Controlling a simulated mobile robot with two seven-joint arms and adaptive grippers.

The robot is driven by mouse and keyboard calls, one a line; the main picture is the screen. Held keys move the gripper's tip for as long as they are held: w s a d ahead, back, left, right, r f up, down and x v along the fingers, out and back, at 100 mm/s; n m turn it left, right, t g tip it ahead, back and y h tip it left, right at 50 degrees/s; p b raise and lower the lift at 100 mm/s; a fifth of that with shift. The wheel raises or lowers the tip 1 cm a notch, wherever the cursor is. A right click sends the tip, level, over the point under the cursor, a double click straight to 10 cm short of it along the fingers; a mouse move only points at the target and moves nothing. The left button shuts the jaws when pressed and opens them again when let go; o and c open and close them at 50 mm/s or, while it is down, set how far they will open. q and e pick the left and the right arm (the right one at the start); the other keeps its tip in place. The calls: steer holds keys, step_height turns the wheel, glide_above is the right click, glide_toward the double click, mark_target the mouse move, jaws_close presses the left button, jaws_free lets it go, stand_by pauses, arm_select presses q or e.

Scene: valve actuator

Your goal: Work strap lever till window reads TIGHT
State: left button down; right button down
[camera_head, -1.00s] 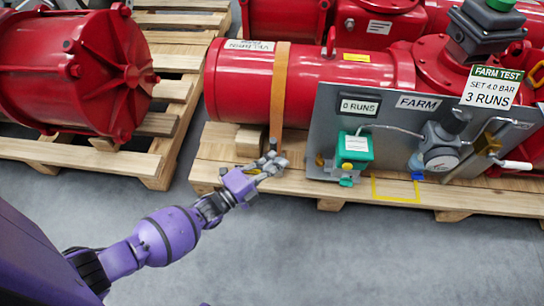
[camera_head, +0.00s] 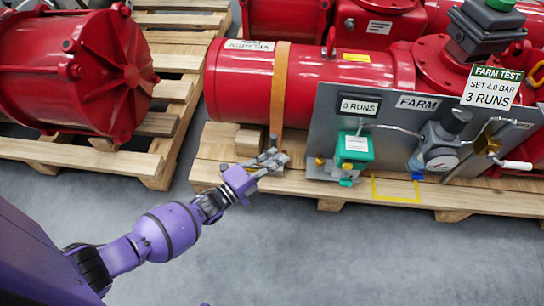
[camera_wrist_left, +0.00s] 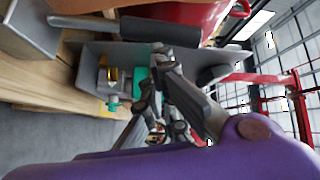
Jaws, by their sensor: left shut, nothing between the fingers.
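An orange strap (camera_head: 280,85) runs down over the red cylinder (camera_head: 240,80) toward the wooden pallet. A small grey metal part (camera_head: 273,141) shows at the strap's lower end, largely hidden by my fingers; I cannot make out the lever or a window reading TIGHT. My left gripper (camera_head: 273,160) is shut and empty at the foot of the strap, close to that part; contact cannot be told. In the left wrist view, its dark fingers (camera_wrist_left: 165,75) point up the picture, and a grey bar (camera_wrist_left: 84,22) lies at upper left. My right gripper is out of view.
Grey floor in front is clear.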

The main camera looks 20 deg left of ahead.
arm_select(q)
steer(key=shift+w+a+r, duration=0.2)
steer(key=shift+w+r, duration=0.1)
steer(key=shift+w, duration=0.3)
steer(key=shift+w+a+r, duration=0.15)
steer(key=shift+w+r, duration=0.1)
steer(key=shift+w, duration=0.35)
stand_by(1.1)
steer(key=shift+s, duration=0.1)
stand_by(0.4)
steer(key=s+d+f, duration=0.2)
steer(key=s+f, duration=0.1)
steer(key=s, duration=0.3)
steer(key=shift+s, duration=0.3)
stand_by(0.5)
steer(key=shift+s+d+f, duration=0.2)
steer(key=shift+s+f, duration=0.1)
steer(key=shift+s, duration=0.45)
steer(key=shift+s+d+f, duration=0.2)
steer(key=shift+s+f, duration=0.1)
steer(key=shift+s, duration=0.45)
steer(key=shift+s+d+f, duration=0.2)
steer(key=shift+s+f, duration=0.1)
steer(key=shift+s, duration=0.45)
